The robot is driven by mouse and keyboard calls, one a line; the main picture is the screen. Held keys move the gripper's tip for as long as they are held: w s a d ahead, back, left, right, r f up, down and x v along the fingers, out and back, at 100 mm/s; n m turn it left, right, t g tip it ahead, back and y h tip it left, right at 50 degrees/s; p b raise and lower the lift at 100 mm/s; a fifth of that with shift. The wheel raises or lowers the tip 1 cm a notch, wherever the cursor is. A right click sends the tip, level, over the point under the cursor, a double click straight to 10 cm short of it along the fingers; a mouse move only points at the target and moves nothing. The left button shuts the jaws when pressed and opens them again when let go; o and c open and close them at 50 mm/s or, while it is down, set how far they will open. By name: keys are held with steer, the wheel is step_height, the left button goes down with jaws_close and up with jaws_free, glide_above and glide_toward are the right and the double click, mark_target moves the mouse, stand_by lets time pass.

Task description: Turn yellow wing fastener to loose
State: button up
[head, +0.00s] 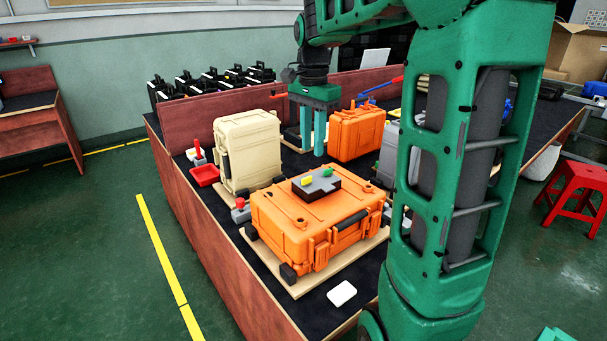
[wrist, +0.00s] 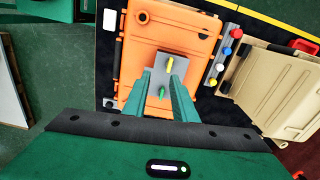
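The yellow wing fastener (head: 307,181) sits on a dark block (head: 316,188) on top of the orange case. A green wing fastener (head: 327,171) is beside it. In the wrist view the yellow fastener (wrist: 170,65) lies just past my fingertips, its long side nearly upright in the picture. The green one (wrist: 162,93) shows between my fingers. My gripper (head: 312,152) points down above and behind the block in the head view.
The orange case (head: 275,215) lies on a board on the dark bench. A beige case (head: 247,145) stands behind left. Another orange case (head: 357,133) stands at the back. A grey strip with coloured buttons (wrist: 226,50) runs beside the near case. A red tray (head: 205,175) lies left.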

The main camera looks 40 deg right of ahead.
mark_target(306, 178)
steer(key=shift+m, duration=0.5)
steer(key=f, duration=0.3)
steer(key=w+f, duration=0.1)
steer(key=f, duration=0.3)
steer(key=w+f, duration=0.1)
steer(key=f, duration=0.2)
steer(key=shift+w+f, duration=0.15)
steer(key=shift+w, duration=0.05)
steer(key=shift+c, duration=0.3)
jaws_close()
steer(key=shift+a, duration=0.15)
